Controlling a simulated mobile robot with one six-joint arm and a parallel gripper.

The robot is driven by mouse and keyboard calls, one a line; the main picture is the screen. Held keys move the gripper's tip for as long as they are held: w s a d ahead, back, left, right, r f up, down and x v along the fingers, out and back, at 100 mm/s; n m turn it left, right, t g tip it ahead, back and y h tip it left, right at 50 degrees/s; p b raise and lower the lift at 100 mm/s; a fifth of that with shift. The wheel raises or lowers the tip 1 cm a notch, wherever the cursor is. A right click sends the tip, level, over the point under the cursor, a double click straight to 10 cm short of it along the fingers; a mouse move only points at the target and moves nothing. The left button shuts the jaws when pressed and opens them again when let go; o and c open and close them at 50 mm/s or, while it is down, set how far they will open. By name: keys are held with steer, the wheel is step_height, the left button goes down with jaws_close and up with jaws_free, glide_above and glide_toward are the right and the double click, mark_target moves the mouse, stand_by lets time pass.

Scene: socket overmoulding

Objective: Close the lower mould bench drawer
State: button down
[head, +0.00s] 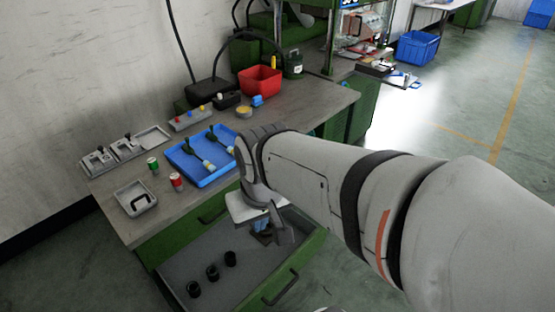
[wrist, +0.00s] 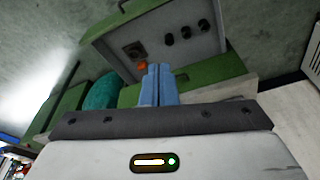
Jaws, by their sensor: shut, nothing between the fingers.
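The lower drawer of the green mould bench stands open, and its grey floor (head: 205,255) shows in the head view. Its green front with a dark handle (head: 280,288) faces the lower right. In the wrist view the drawer's green front (wrist: 108,22) is at the upper left. Several black cylindrical parts (head: 213,272) stand inside. The upper drawer, with its handle (head: 213,213), looks shut. My gripper (head: 262,226) hangs over the right part of the open drawer, apart from the front handle. Its blue fingers (wrist: 158,84) are together and empty in the wrist view.
An orange part (wrist: 142,66) lies in the drawer. Open floor (head: 350,275) lies to the drawer's right.

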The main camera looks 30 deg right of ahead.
steer(key=w+d+f+m+y+b, duration=0.3)
steer(key=d+f+m+b, duration=0.15)
steer(key=f, duration=0.35)
steer(key=w+d+f+m+y+b, duration=0.2)
steer(key=d+f+m+y+b, duration=0.1)
steer(key=d+f+m+b, duration=0.25)
steer(key=w+d+f+m+y+b, duration=0.35)
steer(key=f+m+b, duration=0.2)
steer(key=f, duration=0.35)
steer(key=s+d+f+m+t+h+b, duration=0.1)
steer(key=s+d+f+m+t+b, duration=0.15)
steer(key=d+f+m+t, duration=0.5)
steer(key=s+d+f+m+t+h+b, duration=0.15)
steer(key=d+f+m+b, duration=0.35)
steer(key=d, duration=0.5)
steer(key=s+d+f+m+t+h+b, duration=0.1)
steer(key=s+d+f+m+t+b, duration=0.25)
steer(key=d+f, duration=0.5)
steer(key=w+a+t+b, duration=0.1)
steer(key=w+a, duration=0.1)
steer(key=w, duration=0.4)
steer(key=w+a+t+b, duration=0.1)
steer(key=w+a, duration=0.1)
steer(key=w, duration=0.5)
steer(key=shift+w+a+r, duration=0.2)
steer(key=shift+a+r, duration=0.15)
steer(key=shift+r, duration=0.1)
steer(key=shift+m, duration=0.25)
